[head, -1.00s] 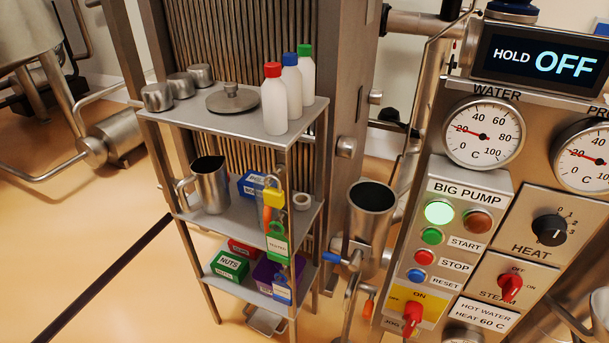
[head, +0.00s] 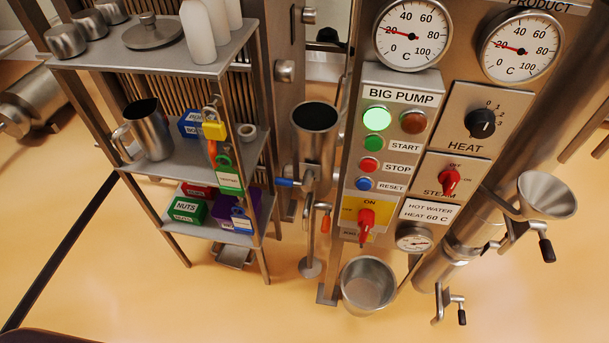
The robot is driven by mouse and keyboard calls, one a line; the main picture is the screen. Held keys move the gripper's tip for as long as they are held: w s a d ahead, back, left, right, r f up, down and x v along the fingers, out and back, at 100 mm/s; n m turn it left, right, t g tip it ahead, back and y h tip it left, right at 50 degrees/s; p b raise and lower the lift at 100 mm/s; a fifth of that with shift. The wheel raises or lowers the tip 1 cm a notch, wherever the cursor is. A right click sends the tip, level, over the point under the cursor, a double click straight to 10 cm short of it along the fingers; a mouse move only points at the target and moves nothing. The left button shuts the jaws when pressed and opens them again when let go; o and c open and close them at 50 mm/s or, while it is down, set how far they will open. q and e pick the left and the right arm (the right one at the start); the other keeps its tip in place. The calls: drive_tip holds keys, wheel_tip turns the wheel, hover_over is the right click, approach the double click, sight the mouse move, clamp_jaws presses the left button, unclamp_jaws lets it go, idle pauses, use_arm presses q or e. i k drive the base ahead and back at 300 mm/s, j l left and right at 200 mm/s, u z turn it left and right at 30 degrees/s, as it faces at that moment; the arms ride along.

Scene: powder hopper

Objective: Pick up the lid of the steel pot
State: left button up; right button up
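A round, flat steel lid (head: 152,33) with a small knob on top lies on the top shelf of a steel rack, at the upper left of the head view. It lies flat, between small steel cups (head: 66,41) and white bottles (head: 198,32). An open steel pot (head: 368,287) without a lid stands low in front of the pump panel; I cannot tell whether the lid belongs to it. Neither of my grippers is in view.
The rack's top shelf (head: 140,60) has bottles at its right end. Below are a steel jug (head: 148,130), padlocks with tags (head: 214,131) and labelled boxes (head: 187,210). A hopper (head: 315,130) and the control panel (head: 402,140) stand right. Floor in front is clear.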

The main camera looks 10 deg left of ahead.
sight(151, 32)
drive_tip(key=k+j+u, duration=0.15)
drive_tip(key=u, duration=0.35)
drive_tip(key=k+j+u, duration=0.1)
drive_tip(key=j+u, duration=0.7)
drive_tip(key=u, duration=0.2)
drive_tip(key=k, duration=0.05)
